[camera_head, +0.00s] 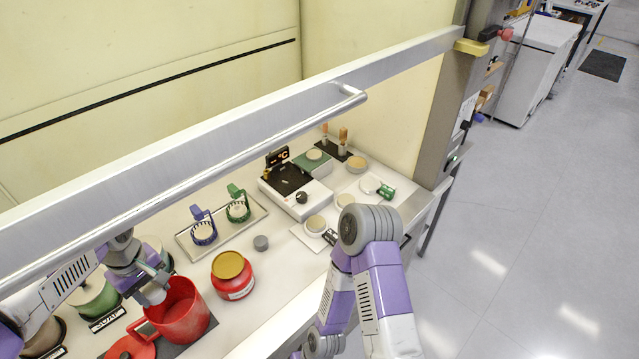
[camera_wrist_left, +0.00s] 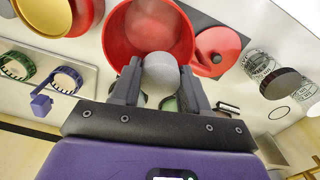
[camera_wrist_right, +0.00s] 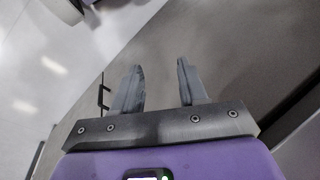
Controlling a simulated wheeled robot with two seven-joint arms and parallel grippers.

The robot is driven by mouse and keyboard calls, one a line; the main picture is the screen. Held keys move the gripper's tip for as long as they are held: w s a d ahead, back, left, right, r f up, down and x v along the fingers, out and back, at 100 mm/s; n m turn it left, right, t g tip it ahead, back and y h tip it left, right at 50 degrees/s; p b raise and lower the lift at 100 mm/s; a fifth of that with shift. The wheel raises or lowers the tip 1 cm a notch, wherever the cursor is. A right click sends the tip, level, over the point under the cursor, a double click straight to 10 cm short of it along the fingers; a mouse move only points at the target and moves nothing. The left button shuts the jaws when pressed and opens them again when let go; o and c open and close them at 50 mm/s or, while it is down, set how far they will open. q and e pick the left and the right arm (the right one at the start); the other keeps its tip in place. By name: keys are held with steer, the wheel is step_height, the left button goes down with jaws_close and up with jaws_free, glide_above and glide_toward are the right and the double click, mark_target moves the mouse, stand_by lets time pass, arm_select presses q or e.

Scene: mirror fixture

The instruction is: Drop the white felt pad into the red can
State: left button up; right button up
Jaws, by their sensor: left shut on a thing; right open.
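The white felt pad (camera_wrist_left: 160,75) looks pale grey and round. My left gripper (camera_head: 151,290) is shut on it, with the pad between its fingertips. The red can (camera_head: 188,318) is open at the top, with a handle on its left side. In the head view the left gripper and pad are at the can's left rim, above the opening. In the left wrist view the pad overlaps the near rim of the red can (camera_wrist_left: 150,22); the height gap is hard to judge. My right gripper (camera_wrist_right: 160,78) is open and empty, away from the can.
A red lid with a dark knob (camera_head: 130,348) lies left of the can. A red jar with a gold lid (camera_head: 232,278) stands to its right. A tray (camera_head: 256,215) holds blue and green handled holders. A raised metal sash bar (camera_head: 250,125) crosses above the bench.

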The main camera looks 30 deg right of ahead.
arm_select(q)
step_height(320, 180, down, 4)
steer(key=shift+r+b, duration=0.2)
steer(key=shift+b, duration=0.85)
arm_select(e)
step_height(320, 180, down, 3)
steer(key=shift+w+r, duration=0.1)
arm_select(q)
steer(key=shift+r, duration=0.1)
steer(key=o, duration=1.1)
steer(key=shift+a, duration=0.1)
step_height(320, 180, up, 8)
steer(key=shift+f+p, duration=0.2)
steer(key=shift+p, duration=0.65)
arm_select(e)
steer(key=shift+r, duration=0.8)
arm_select(q)
steer(key=shift+f, duration=0.1)
